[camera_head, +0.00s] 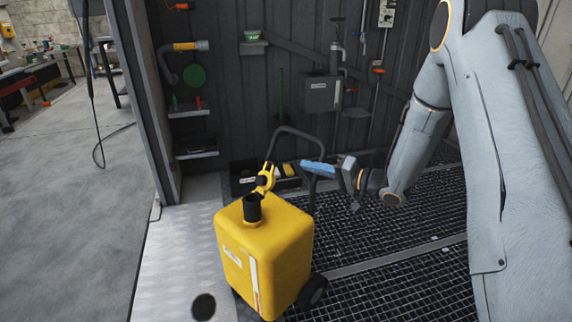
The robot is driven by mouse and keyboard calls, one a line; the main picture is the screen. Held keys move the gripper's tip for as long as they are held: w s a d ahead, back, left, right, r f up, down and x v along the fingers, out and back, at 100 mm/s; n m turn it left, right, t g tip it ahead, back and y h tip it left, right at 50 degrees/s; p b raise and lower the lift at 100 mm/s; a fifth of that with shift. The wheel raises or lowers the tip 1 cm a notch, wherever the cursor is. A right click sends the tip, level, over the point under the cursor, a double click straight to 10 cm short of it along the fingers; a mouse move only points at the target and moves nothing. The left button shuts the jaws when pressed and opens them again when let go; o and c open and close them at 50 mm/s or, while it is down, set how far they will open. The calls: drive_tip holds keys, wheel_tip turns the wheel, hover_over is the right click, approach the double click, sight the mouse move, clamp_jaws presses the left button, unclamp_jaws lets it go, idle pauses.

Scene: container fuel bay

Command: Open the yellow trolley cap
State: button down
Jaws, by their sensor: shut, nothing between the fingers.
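The yellow trolley (262,255) stands upright on the floor in front of me, with a short black neck (252,208) on its top. The yellow cap (265,180) stands raised at the back of the neck, tilted up and away from its mouth. The neck's top looks uncovered. My gripper (306,167) reaches in from the right, beside the trolley's dark handle. It is shut and empty, to the right of the cap and apart from it. The handle and gripper overlap in the picture, so I cannot tell whether they touch.
The dark loop handle (297,132) rises behind the trolley. A black wheel (313,291) shows at its lower right. Dark grating (400,260) covers the floor to the right. A crate (243,181) and wall shelves (196,149) are behind. Open concrete floor (75,220) lies left.

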sight(267, 175)
drive_tip(key=r+x, duration=0.1)
drive_tip(key=x, duration=0.9)
drive_tip(key=shift+s+a+f+b, duration=0.25)
drive_tip(key=shift+f+b, duration=0.1)
drive_tip(key=shift+b, duration=0.1)
